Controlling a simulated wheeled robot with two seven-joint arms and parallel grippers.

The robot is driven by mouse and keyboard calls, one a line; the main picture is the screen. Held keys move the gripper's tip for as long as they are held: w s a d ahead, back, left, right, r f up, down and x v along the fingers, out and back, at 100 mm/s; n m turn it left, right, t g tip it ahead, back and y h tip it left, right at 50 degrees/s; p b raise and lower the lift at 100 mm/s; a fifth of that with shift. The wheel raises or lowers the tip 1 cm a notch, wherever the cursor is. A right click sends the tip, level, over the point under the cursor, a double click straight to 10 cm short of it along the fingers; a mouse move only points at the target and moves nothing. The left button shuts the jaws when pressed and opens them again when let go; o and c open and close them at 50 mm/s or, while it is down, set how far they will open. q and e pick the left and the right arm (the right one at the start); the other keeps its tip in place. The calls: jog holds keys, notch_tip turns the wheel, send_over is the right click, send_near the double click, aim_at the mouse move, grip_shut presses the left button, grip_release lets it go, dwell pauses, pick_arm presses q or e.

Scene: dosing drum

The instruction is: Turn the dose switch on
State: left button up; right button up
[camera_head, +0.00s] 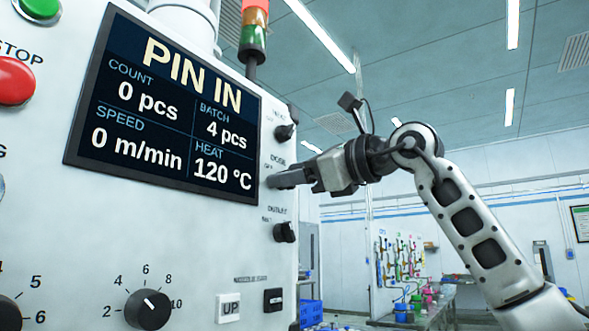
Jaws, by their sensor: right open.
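The white control panel (90,245) fills the left of the view, seen at a slant. The DOSE label (278,159) is on its right part, beside the screen. My right gripper (272,181) comes in from the right, with its fingertips at the panel just below this label. The fingers cover the dose switch, so its position is hidden. The gripper is open, but I cannot tell whether the fingers touch the switch. My left gripper is not in view.
A dark screen (168,115) reads PIN IN, 0 pcs, 0 m/min and 120 °C. Black switches sit above (285,132) and below (284,232) the gripper. A dial (148,309), an UP button (229,308) and a red stop button (12,80) are also on the panel.

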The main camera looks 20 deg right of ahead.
jog(key=c, duration=1)
jog(key=shift+o, duration=0.2)
jog(key=shift+m, duration=0.4)
jog(key=shift+w+d+m, duration=0.1)
jog(key=shift+m, duration=1.75)
jog(key=shift+w+d+m, duration=0.1)
jog(key=shift+d+m, duration=0.05)
jog(key=shift+m, duration=1.65)
jog(key=shift+w+d+m, duration=0.1)
jog(key=shift+m, duration=1.75)
